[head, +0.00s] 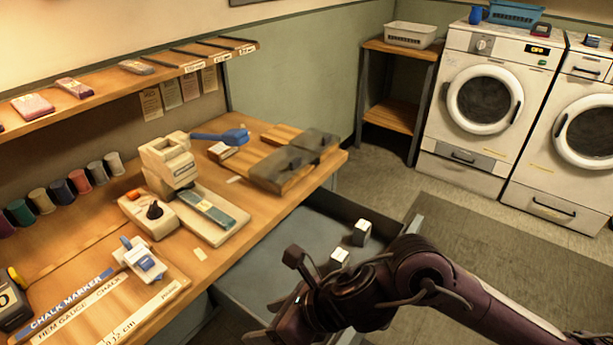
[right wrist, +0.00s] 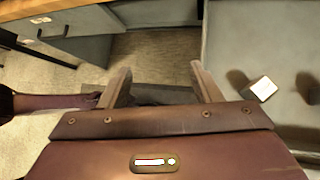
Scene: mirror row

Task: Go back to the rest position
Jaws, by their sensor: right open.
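My right gripper (head: 276,298) reaches in from the lower right in the head view, over the near part of the open grey drawer (head: 262,262). Its two fingers stand apart with nothing between them in the right wrist view (right wrist: 162,88). Two small white-topped blocks, one nearer (head: 339,257) and one farther (head: 361,233), lie in the drawer beyond the gripper, apart from it. One white block also shows at the right of the right wrist view (right wrist: 263,88).
The wooden workbench (head: 225,225) on the left holds a cream machine (head: 168,162), a blue-handled tool (head: 222,136), dark-topped wooden blocks (head: 285,165), thread spools and rulers. A shelf (head: 110,90) runs above it. Washers (head: 485,105) stand at the back right. The floor before them is clear.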

